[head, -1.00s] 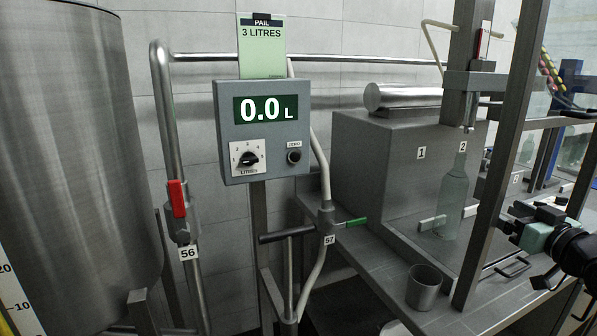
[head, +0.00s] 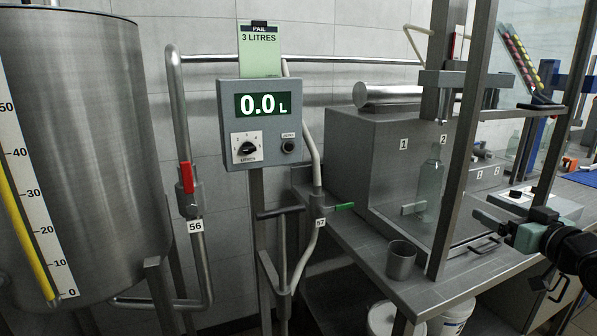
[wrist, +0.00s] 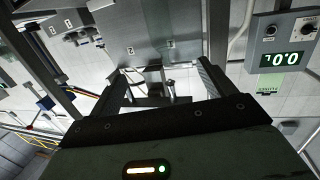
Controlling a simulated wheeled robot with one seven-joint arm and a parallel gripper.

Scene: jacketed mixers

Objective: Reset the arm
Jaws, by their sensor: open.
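My arm comes in from the right edge of the head view, with my gripper (head: 484,222) in front of the steel bench by the filling machine. In the wrist view the two fingers of my gripper (wrist: 168,82) stand wide apart. The gripper is open and nothing is held between the fingers. The rest of my arm is cut off by the right edge of the head view.
A bench (head: 356,236) carries a steel cup (head: 401,260) and a clear bottle (head: 430,185). A meter box (head: 259,122) reads 0.0 L. A large tank (head: 85,150) stands at left; a red-handled valve (head: 187,178) is beside it. White buckets (head: 455,315) stand below the bench.

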